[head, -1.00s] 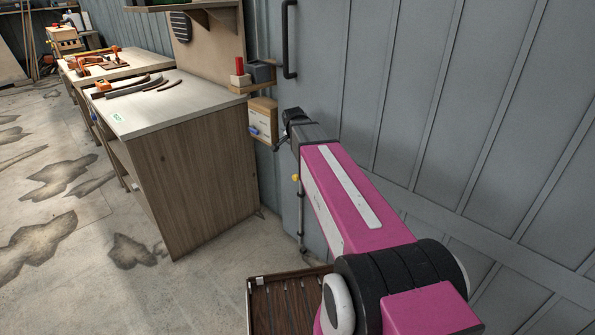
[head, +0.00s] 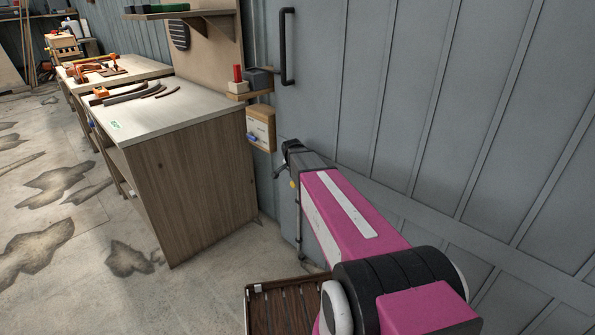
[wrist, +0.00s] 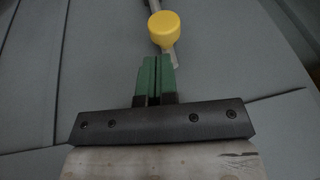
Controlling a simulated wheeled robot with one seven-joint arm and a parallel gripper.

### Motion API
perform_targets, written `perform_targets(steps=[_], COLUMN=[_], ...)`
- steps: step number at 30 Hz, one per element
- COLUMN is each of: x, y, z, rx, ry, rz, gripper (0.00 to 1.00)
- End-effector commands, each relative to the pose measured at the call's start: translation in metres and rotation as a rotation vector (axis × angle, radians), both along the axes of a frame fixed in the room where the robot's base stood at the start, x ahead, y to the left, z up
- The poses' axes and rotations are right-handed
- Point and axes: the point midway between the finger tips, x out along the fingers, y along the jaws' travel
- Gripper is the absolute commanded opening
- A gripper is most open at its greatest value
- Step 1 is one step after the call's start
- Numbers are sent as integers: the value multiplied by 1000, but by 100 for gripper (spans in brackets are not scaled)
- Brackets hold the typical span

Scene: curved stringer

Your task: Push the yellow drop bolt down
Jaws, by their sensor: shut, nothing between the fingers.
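The yellow drop bolt knob (head: 292,184) shows as a small spot on a vertical rod low on the grey door, beside my arm. In the wrist view the round yellow knob (wrist: 164,30) is at the top centre, with its grey rod running past it. My gripper (wrist: 156,62) shows two green fingers pressed together, with nothing between them. The fingertips point at the knob and sit just below it in the picture; I cannot tell whether they touch. In the head view my gripper (head: 278,174) is small and partly hidden by the wrist, close to the knob.
The grey panelled door (head: 420,110) with a black handle (head: 287,45) fills the right. A wooden workbench (head: 195,180) stands on the left, with a small box (head: 261,128) on the wall beside it. A brown slatted crate (head: 283,305) is on the floor below my arm.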

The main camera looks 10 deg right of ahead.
Motion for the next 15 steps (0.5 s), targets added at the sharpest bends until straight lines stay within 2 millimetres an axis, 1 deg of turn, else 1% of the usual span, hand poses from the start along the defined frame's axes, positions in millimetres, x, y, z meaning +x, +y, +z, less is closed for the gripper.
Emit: perform_targets(steps=[1,4,15], x=[3,4,4], y=[1,2,3], z=[-4,-9,-10], rx=[0,-1,0], ry=[0,1,0], rz=[0,0,0], gripper=[0,0,0])
